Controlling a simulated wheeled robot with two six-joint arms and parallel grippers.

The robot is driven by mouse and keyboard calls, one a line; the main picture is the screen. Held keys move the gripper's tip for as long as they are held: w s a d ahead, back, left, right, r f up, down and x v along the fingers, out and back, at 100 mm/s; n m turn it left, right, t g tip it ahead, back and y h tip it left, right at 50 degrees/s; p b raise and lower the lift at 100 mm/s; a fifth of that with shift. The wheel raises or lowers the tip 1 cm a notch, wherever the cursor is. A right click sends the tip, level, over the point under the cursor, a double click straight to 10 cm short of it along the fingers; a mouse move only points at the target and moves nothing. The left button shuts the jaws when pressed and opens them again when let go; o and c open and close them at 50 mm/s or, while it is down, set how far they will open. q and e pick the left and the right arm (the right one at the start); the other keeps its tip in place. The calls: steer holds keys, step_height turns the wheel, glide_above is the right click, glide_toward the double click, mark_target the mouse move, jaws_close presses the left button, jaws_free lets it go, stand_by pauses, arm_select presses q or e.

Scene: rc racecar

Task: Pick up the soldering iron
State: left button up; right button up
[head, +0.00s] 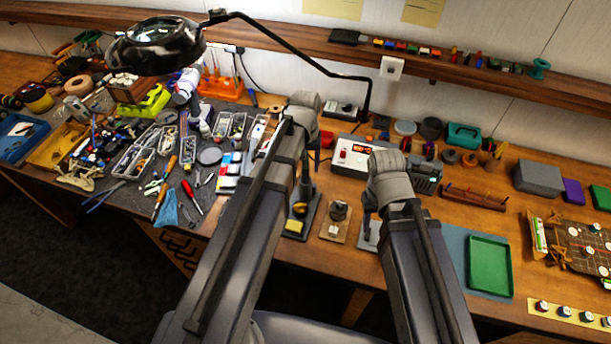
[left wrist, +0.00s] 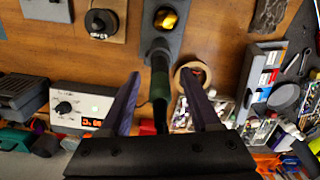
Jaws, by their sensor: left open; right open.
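The soldering iron (left wrist: 159,88) has a dark handle with a green tint. In the left wrist view it stands between the two spread fingers of my left gripper (left wrist: 161,80), with a visible gap on each side. It rests in a dark stand (left wrist: 172,42) with a yellow sponge, which also shows in the head view (head: 297,226). In the head view my left gripper (head: 304,185) is above this stand, and my arm hides much of the iron. My right gripper (head: 370,213) is open, pointing down further right, and holds nothing that I can see.
A white soldering station (head: 351,158) stands behind the stand. A small wooden block with a knob (head: 336,221) is right of it. A grey mat (head: 228,190) crowded with tools lies left. A green tray (head: 489,264) lies right. A lamp arm (head: 290,43) reaches overhead.

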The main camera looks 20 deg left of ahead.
arm_select(q)
step_height(320, 180, down, 2)
steer(key=shift+f+b, duration=0.1)
steer(key=shift+b, duration=0.45)
jaws_close()
